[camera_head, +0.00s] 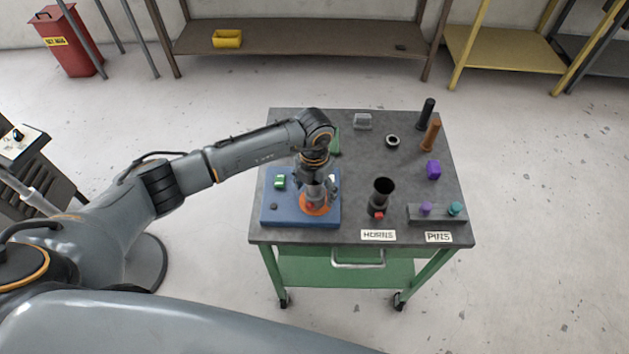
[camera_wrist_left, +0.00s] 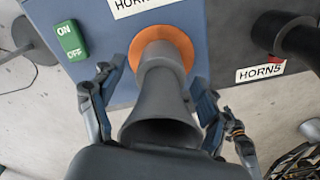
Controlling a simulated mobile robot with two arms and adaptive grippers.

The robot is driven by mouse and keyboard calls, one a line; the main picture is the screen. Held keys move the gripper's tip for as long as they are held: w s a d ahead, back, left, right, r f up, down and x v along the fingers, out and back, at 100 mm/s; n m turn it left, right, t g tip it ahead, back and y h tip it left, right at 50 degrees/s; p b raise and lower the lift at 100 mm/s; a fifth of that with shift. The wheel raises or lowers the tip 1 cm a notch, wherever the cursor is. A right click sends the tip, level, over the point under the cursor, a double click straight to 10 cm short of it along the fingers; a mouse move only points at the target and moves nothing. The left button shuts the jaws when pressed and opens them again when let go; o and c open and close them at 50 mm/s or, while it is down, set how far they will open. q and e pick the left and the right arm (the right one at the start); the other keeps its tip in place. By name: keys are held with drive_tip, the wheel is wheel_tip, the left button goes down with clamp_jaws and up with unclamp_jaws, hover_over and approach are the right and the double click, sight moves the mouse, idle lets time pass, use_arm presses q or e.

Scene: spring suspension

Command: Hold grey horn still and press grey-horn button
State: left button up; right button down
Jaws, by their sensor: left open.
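The grey horn (camera_wrist_left: 163,85) stands in an orange ring (camera_wrist_left: 165,38) on the blue board (camera_wrist_left: 100,25). In the head view the grey horn (camera_head: 316,192) is partly covered by my left gripper (camera_head: 315,178), which comes down over it. In the left wrist view the fingers of my left gripper (camera_wrist_left: 155,82) are open, one on each side of the horn, with gaps visible. A small red button (camera_head: 310,206) shows at the horn's foot in the head view. It is hidden in the left wrist view. My right gripper is in neither view.
A black horn (camera_head: 384,187) with a red button (camera_head: 379,215) stands just right of the blue board. A green ON/OFF switch (camera_wrist_left: 71,40) sits on the board. A grey pin block (camera_head: 420,217), a purple block (camera_head: 433,170) and upright cylinders stand at the right.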

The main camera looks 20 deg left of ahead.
use_arm(q)
drive_tip(key=shift+c, duration=0.4)
drive_tip(key=c, duration=1.2)
idle(1.4)
